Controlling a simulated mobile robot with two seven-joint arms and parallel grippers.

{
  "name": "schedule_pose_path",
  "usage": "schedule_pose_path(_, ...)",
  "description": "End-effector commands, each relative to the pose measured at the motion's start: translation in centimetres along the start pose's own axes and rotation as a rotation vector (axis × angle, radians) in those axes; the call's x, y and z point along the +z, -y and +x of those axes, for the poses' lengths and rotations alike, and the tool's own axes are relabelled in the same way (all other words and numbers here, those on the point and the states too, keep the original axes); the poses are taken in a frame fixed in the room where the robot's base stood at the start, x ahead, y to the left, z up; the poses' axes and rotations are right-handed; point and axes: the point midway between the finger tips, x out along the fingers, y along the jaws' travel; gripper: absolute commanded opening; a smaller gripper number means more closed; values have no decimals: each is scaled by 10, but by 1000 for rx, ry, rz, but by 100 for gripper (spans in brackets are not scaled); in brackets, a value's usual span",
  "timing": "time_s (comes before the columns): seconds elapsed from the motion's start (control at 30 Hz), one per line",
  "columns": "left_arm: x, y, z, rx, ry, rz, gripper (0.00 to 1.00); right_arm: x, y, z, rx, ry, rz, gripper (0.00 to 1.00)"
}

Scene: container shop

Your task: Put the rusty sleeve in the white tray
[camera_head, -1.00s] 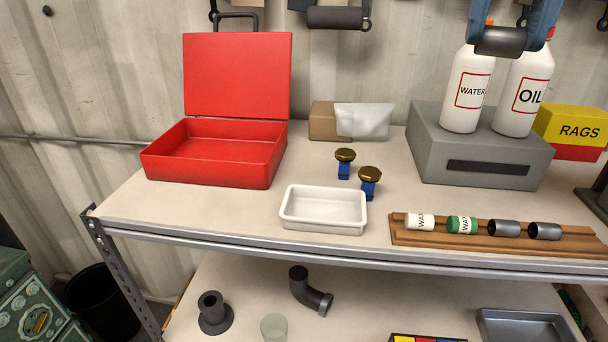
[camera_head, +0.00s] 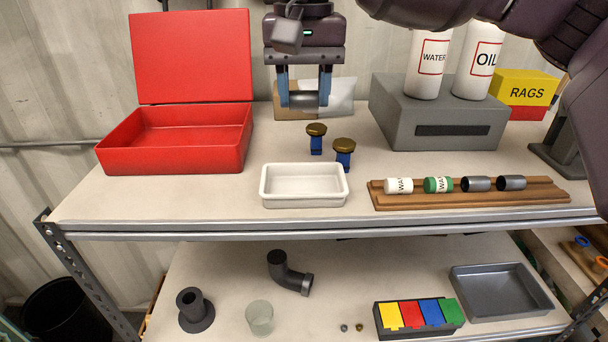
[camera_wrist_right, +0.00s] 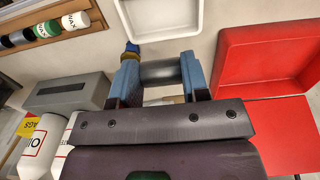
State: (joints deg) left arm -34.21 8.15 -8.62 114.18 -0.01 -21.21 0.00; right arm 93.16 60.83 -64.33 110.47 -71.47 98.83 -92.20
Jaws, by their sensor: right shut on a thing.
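My right gripper (camera_head: 304,99) hangs above the back of the shelf, its blue fingers shut on a dark grey sleeve (camera_head: 304,100), which lies level between them. No rust can be made out on it. The held sleeve also shows in the right wrist view (camera_wrist_right: 160,72). The white tray (camera_head: 304,202) stands at the shelf's front edge and looks empty. The gripper is above and behind it, apart from it. The tray also shows at the top of the right wrist view (camera_wrist_right: 160,34). My left gripper is not in view.
Two blue posts with brass knobs (camera_head: 343,155) stand between gripper and tray. An open red box (camera_head: 175,160) is at left. A wooden rack (camera_head: 470,204) with several cylinders is at right, a grey block (camera_head: 440,130) behind it.

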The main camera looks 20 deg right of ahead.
Motion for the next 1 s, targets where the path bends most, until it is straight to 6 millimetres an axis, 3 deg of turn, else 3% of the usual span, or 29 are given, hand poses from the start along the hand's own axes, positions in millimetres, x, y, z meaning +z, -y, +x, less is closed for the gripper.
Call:
schedule_pose_path(0.4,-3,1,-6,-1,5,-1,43,0,0,84,0,1,1,12)
schedule_pose_path(0.73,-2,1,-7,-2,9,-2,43,0,0,107,1,1,1,12)
schedule_pose_path(1.0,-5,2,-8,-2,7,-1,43,0,0,140,0,0,1,12)
